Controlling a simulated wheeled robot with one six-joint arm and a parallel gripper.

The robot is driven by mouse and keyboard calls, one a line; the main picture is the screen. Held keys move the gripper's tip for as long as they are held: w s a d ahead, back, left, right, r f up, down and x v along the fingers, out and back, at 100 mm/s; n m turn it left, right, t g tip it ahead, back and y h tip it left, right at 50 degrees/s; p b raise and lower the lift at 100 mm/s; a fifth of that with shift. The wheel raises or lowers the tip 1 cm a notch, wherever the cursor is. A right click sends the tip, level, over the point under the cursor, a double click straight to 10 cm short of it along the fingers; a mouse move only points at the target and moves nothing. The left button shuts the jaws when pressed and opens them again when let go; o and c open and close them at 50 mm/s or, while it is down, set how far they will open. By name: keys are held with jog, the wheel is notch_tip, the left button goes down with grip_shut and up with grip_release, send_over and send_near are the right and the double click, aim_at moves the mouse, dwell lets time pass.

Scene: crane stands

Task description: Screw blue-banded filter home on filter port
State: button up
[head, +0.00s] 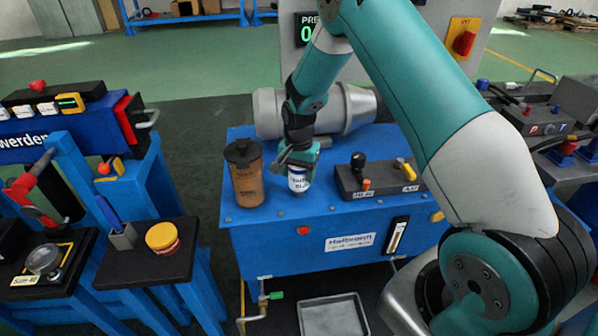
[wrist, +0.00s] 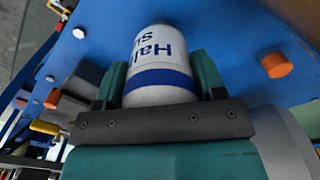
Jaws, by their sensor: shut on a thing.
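The blue-banded filter (head: 298,181) is a white cylinder with dark lettering, close above or on the top of the blue unit in the head view. My gripper (head: 298,163) comes from above and is shut on it. In the wrist view the filter (wrist: 158,65) stands out between the two green fingers of my gripper (wrist: 160,92), its blue band near the palm. The filter looks roughly upright. The filter port cannot be made out; it may be hidden under the filter. I cannot tell whether the filter touches it.
A brown canister with a black lid (head: 246,180) stands just left of the filter on the blue unit (head: 280,222). A dark control block (head: 372,180) with knobs is close on the right. A grey motor (head: 345,108) lies behind. A grey tray (head: 333,316) is below.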

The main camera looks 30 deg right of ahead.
jog(key=shift+f+b, duration=0.5)
jog(key=shift+f, duration=0.3)
jog(key=m+p, duration=0.1)
jog(key=m, duration=0.4)
jog(key=shift+w, duration=0.1)
jog(key=shift+o, duration=0.6)
jog(key=m, duration=0.2)
jog(key=shift+r+m+p, duration=0.2)
jog(key=shift+m+p, duration=0.1)
jog(key=shift+m, duration=0.1)
jog(key=shift+d+m, duration=0.1)
jog(key=shift+m, duration=0.5)
jog(key=shift+c, duration=0.9)
jog(key=shift+w+f+m, duration=0.1)
jog(key=shift+m, duration=0.5)
jog(key=c, duration=0.5)
jog(key=shift+o, duration=0.2)
